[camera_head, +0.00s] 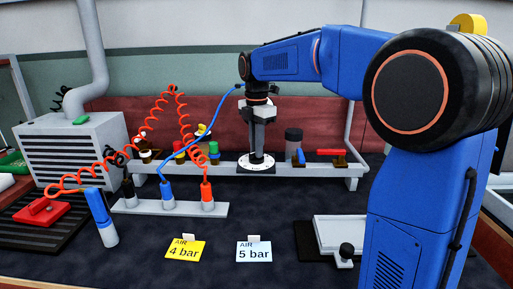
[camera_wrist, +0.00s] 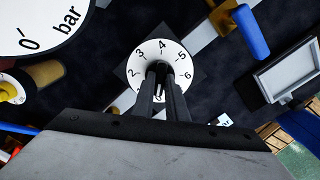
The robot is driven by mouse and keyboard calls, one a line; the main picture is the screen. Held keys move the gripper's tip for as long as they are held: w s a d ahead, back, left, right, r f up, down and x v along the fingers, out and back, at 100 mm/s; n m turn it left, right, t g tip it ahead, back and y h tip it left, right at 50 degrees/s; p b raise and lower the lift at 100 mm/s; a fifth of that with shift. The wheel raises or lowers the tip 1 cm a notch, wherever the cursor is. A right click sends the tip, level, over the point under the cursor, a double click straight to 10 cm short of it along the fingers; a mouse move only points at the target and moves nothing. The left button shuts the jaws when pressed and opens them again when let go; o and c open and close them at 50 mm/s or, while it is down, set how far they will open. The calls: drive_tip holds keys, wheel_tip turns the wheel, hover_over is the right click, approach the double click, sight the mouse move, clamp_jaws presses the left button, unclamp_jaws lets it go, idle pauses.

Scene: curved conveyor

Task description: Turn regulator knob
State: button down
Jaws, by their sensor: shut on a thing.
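The regulator knob (camera_wrist: 159,68) is dark and sits at the middle of a white dial (camera_wrist: 143,55) numbered about 2 to 6, seen in the wrist view. The 4 is uppermost in that picture. My gripper (camera_wrist: 160,88) is shut on the knob, with a dark finger on either side of it; the fingers hide the lower part of the dial. In the head view, my gripper (camera_head: 257,150) points straight down over the white dial (camera_head: 257,163) on the pale rail, and the knob is mostly hidden there. I cannot tell which number the knob points to.
The pale rail (camera_head: 228,168) carries a blue lever (camera_head: 300,156), a red handle (camera_head: 330,152) and a dark cylinder (camera_head: 293,140). Orange coiled hoses (camera_head: 160,100) hang left. A yellow 4 bar card (camera_head: 185,251) and a pale 5 bar card (camera_head: 254,252) stand in front. A large gauge (camera_wrist: 45,18) is close by.

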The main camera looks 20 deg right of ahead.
drive_tip(key=m, duration=1.3)
drive_tip(key=shift+m, duration=1.8)
drive_tip(key=c, duration=1.8)
unclamp_jaws()
drive_tip(key=shift+o, duration=0.2)
drive_tip(key=shift+r, duration=0.1)
